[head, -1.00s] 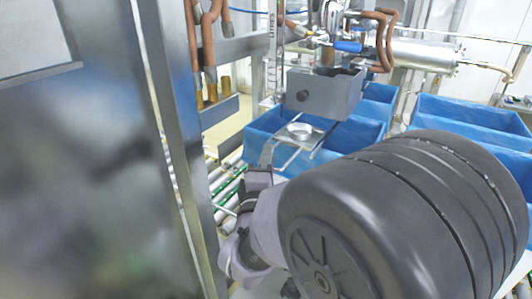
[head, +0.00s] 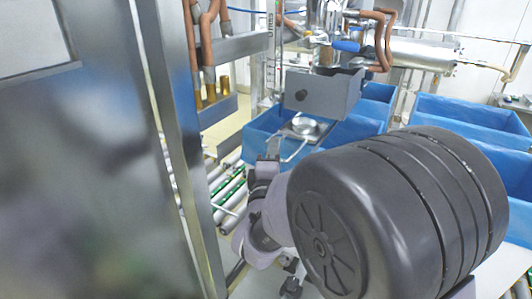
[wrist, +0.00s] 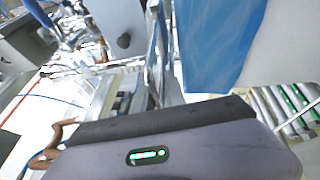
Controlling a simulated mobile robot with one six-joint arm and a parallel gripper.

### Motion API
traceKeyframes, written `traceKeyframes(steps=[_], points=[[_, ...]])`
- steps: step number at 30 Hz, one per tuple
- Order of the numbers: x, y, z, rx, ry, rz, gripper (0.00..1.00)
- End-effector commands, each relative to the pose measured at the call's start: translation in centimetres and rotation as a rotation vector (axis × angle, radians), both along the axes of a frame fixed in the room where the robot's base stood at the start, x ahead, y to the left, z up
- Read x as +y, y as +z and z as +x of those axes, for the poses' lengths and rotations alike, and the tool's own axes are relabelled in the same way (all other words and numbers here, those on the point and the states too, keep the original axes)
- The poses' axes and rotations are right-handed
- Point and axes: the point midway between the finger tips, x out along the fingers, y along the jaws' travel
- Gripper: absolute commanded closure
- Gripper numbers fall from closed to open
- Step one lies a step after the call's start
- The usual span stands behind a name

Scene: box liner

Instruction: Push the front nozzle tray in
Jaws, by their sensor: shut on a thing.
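The front nozzle tray is a small metal tray on thin rods, with a round metal cup (head: 305,126) on it. In the head view it sits just below and in front of a grey box with a dark knob (head: 322,95), above a blue-lined crate. Rods (head: 294,152) extend from it toward me. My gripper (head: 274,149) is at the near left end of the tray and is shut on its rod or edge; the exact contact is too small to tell. In the wrist view the knobbed box (wrist: 122,22) shows at upper left, and the fingertips are unclear.
Blue-lined crates (head: 466,122) stand below and to the right. A roller conveyor (head: 229,188) runs at lower left. A steel post (head: 172,150) and copper pipes (head: 206,45) stand left of the tray. Pipes and a metal cylinder (head: 420,52) are above.

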Motion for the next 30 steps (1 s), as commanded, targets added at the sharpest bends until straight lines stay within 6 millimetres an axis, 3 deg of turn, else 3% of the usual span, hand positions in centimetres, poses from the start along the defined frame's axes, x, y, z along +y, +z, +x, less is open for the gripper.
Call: traceKeyframes(steps=[1,9,13,22,23,25,30], points=[[-0.8,1.1,1.3,-0.025,-0.001,-0.005,1.0],[-4.2,1.0,6.6,-0.024,0.003,-0.008,1.0],[-4.8,1.1,7.6,-0.024,0.004,-0.008,1.0],[-4.9,1.1,7.8,-0.024,0.006,-0.007,1.0],[-4.9,1.1,7.8,-0.024,0.006,-0.007,0.83],[-4.9,1.1,7.8,-0.024,0.006,-0.007,0.7],[-4.9,0.8,7.7,-0.018,0.004,-0.006,0.7]])
